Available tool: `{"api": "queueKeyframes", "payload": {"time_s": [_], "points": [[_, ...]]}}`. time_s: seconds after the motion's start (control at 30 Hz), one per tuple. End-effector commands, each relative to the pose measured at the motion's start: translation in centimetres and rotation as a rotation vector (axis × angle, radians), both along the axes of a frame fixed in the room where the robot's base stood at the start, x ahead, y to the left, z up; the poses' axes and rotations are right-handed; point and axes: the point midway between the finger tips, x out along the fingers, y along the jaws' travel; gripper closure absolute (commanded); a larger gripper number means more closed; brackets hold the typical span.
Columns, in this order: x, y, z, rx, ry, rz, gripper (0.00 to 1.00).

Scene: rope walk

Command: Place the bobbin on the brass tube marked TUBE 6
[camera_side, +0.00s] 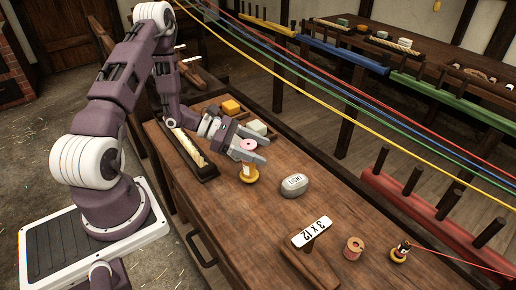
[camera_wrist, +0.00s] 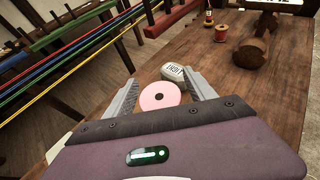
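The pale pink bobbin (camera_side: 248,143) is held between the fingers of my gripper (camera_side: 251,147). The wrist view shows its round end with a centre hole (camera_wrist: 160,96), with one finger close on each side. In the side view a brass tube on a round yellow base with a white label (camera_side: 249,174) stands just below the bobbin, which appears to be above it. The label's number is too small to read, and the tube's top is hidden by the bobbin and gripper. Another small labelled stand (camera_side: 400,252) is at the bench's front right, with a red strand running from it.
A grey-white lettered weight (camera_side: 294,185) lies just right of the gripper. A wooden holder with a "3 X 12" sign (camera_side: 312,232) and a reddish spool (camera_side: 353,248) are further right. Coloured strands run past the bench's far side.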

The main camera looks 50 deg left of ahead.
Motion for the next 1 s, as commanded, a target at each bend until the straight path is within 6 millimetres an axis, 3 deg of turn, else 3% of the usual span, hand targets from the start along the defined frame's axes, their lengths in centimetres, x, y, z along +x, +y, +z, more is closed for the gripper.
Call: {"api": "queueKeyframes", "payload": {"time_s": [0.27,0.6,0.8,0.9,0.97,1.0], "points": [[0.0,0.1,0.4,0.001,-0.001,0.001,0.36],[-5.5,5.7,3.5,0.004,-0.001,0.006,0.36],[-7.6,7.6,4.8,0.001,-0.001,0.001,0.36],[-7.5,6.6,6.4,0.043,-0.021,-0.076,0.36],[-7.2,4.3,8.8,0.116,-0.053,-0.205,0.36],[-7.2,2.1,10.7,0.185,-0.082,-0.323,0.36]]}}
